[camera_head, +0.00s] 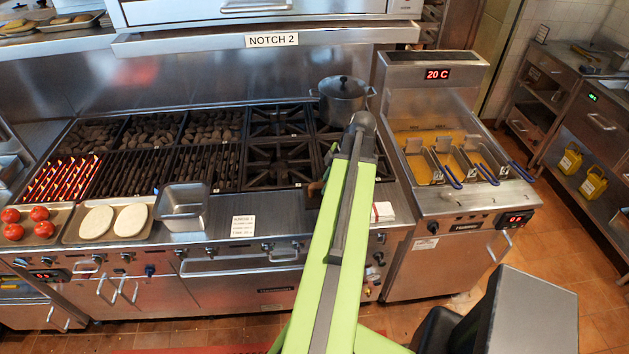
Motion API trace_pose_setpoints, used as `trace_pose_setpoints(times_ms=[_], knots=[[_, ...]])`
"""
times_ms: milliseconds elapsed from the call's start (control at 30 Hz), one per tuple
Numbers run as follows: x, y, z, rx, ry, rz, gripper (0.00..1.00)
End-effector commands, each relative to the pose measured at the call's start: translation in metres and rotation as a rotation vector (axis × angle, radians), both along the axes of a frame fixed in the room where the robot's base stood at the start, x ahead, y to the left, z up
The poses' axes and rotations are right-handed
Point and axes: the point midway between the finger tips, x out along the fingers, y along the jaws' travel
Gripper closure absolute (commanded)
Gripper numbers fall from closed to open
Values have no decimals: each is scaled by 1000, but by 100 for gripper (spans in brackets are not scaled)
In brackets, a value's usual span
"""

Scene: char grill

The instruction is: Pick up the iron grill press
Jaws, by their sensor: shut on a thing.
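My green arm (340,250) rises from the bottom middle to a grey joint (362,123) over the right end of the range. My gripper is hidden behind the arm, so its jaws cannot be seen. A small dark and brown shape (315,189) peeks out left of the arm, at the front edge of the right burners. It may be part of the iron grill press, but too little shows to tell. No other grill press can be made out.
A lidded pot (342,100) stands on the back right burner. A steel pan (182,207), flatbreads (97,222) and tomatoes (40,213) line the front ledge. The fryer (430,215) with baskets stands right. The left front burner (270,165) is clear.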

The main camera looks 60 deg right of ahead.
Motion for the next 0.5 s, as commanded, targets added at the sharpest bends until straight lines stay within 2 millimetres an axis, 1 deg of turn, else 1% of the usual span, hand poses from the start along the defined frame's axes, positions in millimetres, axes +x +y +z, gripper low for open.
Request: trace_pose_setpoints(times_ms=[33, 200, 333, 500], knots=[[-10, -3, 14, 1, -1, -3, 100], [-38, -12, 29, 0, -2, -3, 100], [-50, -15, 34, 1, -2, 0, 100], [-55, -16, 35, 1, -2, 0, 100]])
